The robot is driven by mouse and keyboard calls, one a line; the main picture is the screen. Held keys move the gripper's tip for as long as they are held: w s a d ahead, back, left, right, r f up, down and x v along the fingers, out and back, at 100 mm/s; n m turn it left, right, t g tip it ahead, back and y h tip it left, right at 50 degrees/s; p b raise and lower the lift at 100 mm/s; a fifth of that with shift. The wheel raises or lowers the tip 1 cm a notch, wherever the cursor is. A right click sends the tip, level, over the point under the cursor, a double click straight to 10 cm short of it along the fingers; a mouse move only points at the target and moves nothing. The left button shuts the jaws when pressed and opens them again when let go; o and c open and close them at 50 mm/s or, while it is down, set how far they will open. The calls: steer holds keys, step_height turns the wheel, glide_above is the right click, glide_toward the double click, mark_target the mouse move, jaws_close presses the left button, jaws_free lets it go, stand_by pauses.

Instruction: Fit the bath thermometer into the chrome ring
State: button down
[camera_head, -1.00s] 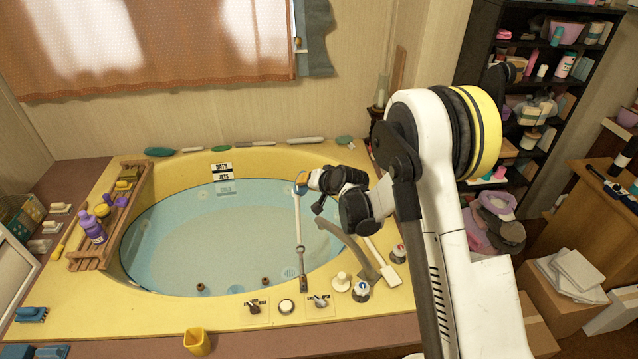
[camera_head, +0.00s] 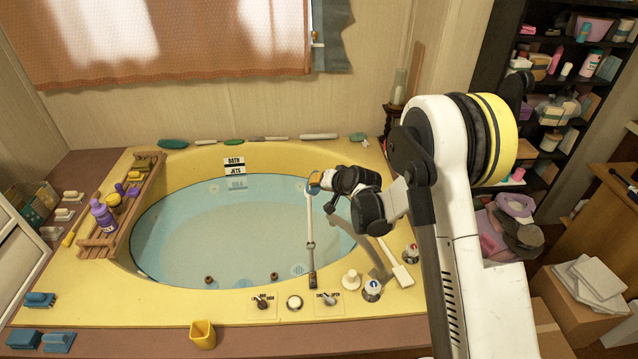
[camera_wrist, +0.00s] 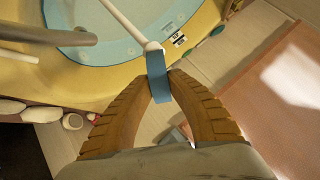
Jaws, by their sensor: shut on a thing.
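My gripper (camera_head: 316,181) hangs over the right part of the tub. In the wrist view its two brown fingers (camera_wrist: 159,88) are shut on the blue top tab of the bath thermometer (camera_wrist: 157,72). The thermometer's white stem (camera_wrist: 124,22) runs away from the fingers over the water. In the head view the stem (camera_head: 310,215) hangs nearly upright. The chrome ring (camera_head: 311,245) is on a bracket at the tub's front rim. The stem's lower end meets the ring in the picture; I cannot tell whether it is inside. The wrist view does not show the ring.
The grey spout (camera_head: 372,250) stands close to the right of the stem. Knobs (camera_head: 372,290) and switches (camera_head: 328,298) line the yellow front rim (camera_head: 235,304). A wooden rack (camera_head: 125,215) with bottles lies at the left. The water left of the stem is clear.

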step_height(320, 180, down, 27)
steer(key=b, duration=0.4)
steer(key=shift+b, duration=0.4)
stand_by(1.3)
steer(key=shift+r, duration=0.1)
steer(key=c, duration=1.3)
jaws_free()
steer(key=shift+r, duration=0.1)
